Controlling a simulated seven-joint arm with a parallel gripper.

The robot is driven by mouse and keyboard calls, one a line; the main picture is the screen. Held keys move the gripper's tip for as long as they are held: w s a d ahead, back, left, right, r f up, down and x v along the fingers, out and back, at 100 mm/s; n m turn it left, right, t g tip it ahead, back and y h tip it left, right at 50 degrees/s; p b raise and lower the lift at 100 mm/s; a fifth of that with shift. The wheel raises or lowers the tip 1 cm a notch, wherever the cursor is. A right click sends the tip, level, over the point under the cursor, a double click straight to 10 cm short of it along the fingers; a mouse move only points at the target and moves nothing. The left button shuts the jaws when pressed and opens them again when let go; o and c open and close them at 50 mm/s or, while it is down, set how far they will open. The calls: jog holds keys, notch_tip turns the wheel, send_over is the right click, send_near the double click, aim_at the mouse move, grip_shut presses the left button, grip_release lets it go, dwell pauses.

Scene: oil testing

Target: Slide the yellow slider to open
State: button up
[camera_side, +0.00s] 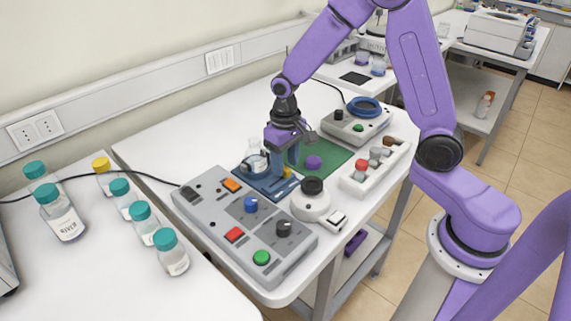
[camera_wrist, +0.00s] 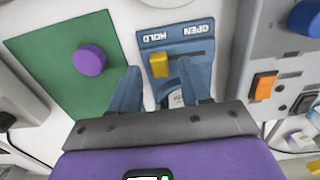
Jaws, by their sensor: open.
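The yellow slider (camera_wrist: 160,65) is a small block on a blue fixture (camera_wrist: 172,40) in the wrist view. The fixture carries two printed words, upside down here; one reads OPEN, the other seems to read HOLD. The slider sits on the HOLD side. My gripper (camera_wrist: 159,72) is open, one finger on each side of the slider in this view; I cannot tell whether either touches it. In the side view my gripper (camera_side: 282,155) is low over the fixture (camera_side: 262,186), and a bit of the yellow slider (camera_side: 287,173) shows below it.
A glass flask (camera_side: 256,160) stands at the fixture. A grey control box (camera_side: 215,212) with coloured buttons and knobs lies in front. A green mat (camera_side: 330,150) with a purple knob (camera_side: 313,162) is to the right. A white round device (camera_side: 311,204) stands near the table's front edge.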

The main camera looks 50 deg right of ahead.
aim_at(271, 187)
jog(key=shift+f, duration=0.7)
grip_shut()
jog(key=shift+a, duration=2.65)
grip_release()
jog(key=shift+a, duration=0.15)
